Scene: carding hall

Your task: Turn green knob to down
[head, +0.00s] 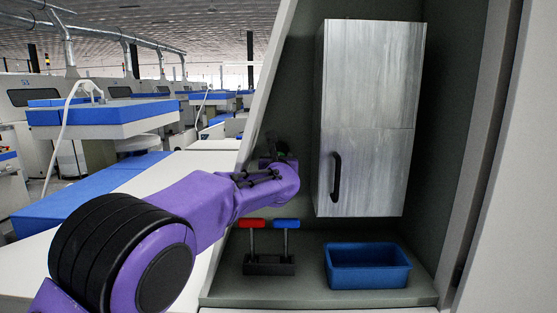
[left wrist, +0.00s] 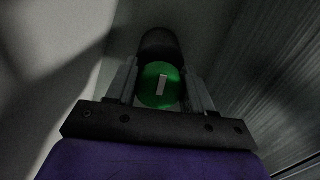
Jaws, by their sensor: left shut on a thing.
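The green knob (left wrist: 149,91) is round, with a pale bar mark that stands nearly upright in the left wrist view. It sits in front of a dark round housing. My left gripper (left wrist: 160,90) has one finger on each side of the knob and is shut on it. In the head view my left gripper (head: 279,150) reaches the back left wall of the recess, where only a small dark green part of the knob (head: 284,148) shows; the wrist hides most of it. My right gripper is in neither view.
A grey cabinet (head: 372,75) with a black handle (head: 336,177) hangs right of my left gripper. Below stand a lever with a red grip (head: 251,223), one with a blue grip (head: 286,224), and an open blue bin (head: 368,268). The slanted recess edge is close on the left.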

